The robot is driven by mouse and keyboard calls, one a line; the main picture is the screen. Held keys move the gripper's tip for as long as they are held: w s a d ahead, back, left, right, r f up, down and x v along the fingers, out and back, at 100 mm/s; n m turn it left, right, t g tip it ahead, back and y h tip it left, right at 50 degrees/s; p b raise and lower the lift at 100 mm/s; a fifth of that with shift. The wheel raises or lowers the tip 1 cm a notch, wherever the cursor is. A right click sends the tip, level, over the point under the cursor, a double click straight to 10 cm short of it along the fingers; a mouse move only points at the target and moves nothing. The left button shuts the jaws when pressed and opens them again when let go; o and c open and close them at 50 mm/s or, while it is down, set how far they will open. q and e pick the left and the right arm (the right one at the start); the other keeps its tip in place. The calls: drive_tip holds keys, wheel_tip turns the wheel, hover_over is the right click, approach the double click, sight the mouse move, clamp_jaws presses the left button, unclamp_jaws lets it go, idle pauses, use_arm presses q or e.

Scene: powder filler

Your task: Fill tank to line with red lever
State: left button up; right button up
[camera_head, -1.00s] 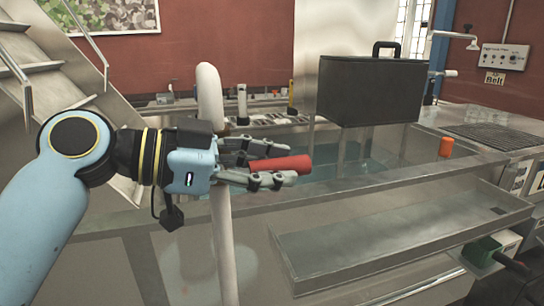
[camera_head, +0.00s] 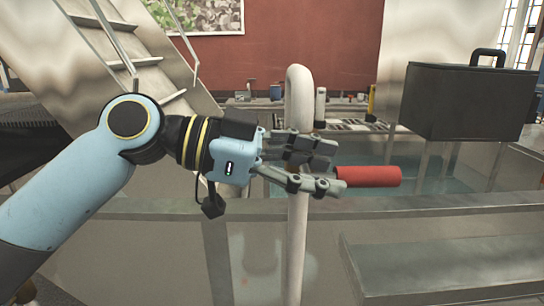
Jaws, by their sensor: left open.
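The red lever (camera_head: 372,176) is a red cylindrical handle lying about level, just right of my left fingertips, over the near side of the tank. My left gripper (camera_head: 335,170) is open, its fingers pointing right at the lever's left end. Fingers overlap that end in the picture, and I cannot tell whether they touch it. The tank (camera_head: 440,203) has a grey metal rim and teal liquid (camera_head: 440,172) inside. No fill line can be made out. My right gripper is out of view.
A white curved pipe (camera_head: 299,95) rises upright beside my left gripper. A dark box (camera_head: 470,102) with a handle stands above the tank at right. A metal staircase (camera_head: 130,62) is at the left. A metal tray (camera_head: 470,262) sits front right.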

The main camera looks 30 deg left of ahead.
use_arm(q)
drive_tip(key=v, duration=0.5)
drive_tip(key=shift+s, duration=0.1)
drive_tip(key=shift+v, duration=0.75)
